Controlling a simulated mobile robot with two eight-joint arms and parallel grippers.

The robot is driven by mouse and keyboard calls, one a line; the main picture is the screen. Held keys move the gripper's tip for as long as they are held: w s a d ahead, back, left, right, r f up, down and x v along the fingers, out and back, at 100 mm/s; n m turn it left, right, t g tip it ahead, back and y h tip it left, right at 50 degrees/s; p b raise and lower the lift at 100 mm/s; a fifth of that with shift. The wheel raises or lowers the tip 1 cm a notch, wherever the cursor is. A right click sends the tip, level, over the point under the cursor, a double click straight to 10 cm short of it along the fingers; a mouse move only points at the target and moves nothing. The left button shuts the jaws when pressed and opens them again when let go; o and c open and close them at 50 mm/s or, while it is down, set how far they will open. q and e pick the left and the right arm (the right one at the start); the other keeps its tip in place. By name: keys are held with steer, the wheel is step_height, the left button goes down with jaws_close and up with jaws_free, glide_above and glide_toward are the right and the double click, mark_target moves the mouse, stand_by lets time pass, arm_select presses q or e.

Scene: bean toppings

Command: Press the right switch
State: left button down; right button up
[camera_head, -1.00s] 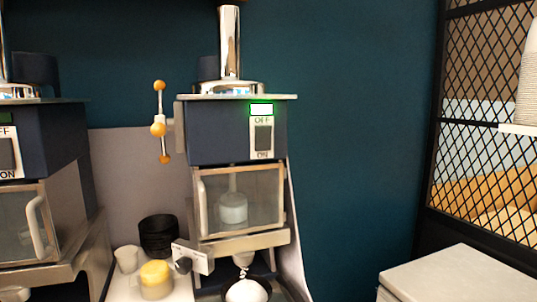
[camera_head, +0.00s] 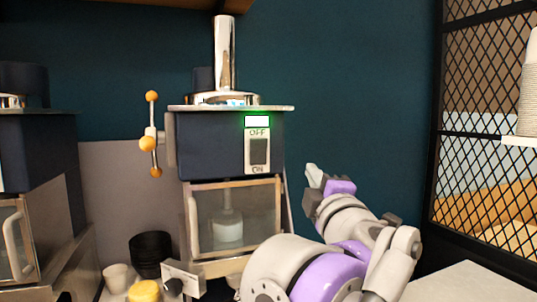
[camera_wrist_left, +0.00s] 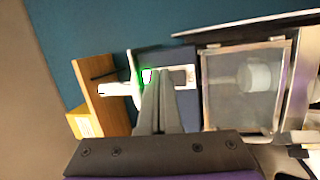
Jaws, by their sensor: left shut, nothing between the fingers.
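The right machine (camera_head: 207,150) has a white plate marked OFF above and ON below, with a dark rocker switch (camera_head: 258,151) in it. A small white panel (camera_head: 257,121) outlined in bright green sits just above OFF. My left gripper (camera_head: 314,178) is shut and empty, to the right of the machine's front and a little below the switch in the head view. In the left wrist view, the shut fingers (camera_wrist_left: 160,80) point up at the machine front, beside the green-edged panel (camera_wrist_left: 147,77), and partly cover the switch plate (camera_wrist_left: 184,76). No contact can be made out. My right gripper is not in view.
Below the switch is a clear-doored chamber (camera_head: 236,218). A lever with orange knobs (camera_head: 149,143) is at its left. Another machine (camera_head: 37,150) stands farther left, its switch out of frame. Black bowls (camera_head: 150,251) sit between them. A mesh partition (camera_head: 490,95) is at the right.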

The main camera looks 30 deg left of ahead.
mark_target(263, 145)
arm_select(q)
steer(key=shift+s+a+r+n+g+y, duration=0.3)
steer(key=shift+s+a+n+g+y, duration=0.45)
steer(key=shift+n+g, duration=0.3)
steer(key=shift+s+a+r+n+g+y, duration=0.25)
steer(key=shift+s+a+n+g+y, duration=0.45)
steer(key=shift+n+g, duration=0.3)
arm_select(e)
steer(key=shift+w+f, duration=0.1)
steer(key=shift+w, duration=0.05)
arm_select(q)
steer(key=shift+d, duration=0.1)
steer(key=shift+w, duration=0.1)
steer(key=p+x, duration=0.1)
steer(key=x, duration=1.3)
steer(key=shift+r+p, duration=0.1)
steer(key=shift+p, duration=0.25)
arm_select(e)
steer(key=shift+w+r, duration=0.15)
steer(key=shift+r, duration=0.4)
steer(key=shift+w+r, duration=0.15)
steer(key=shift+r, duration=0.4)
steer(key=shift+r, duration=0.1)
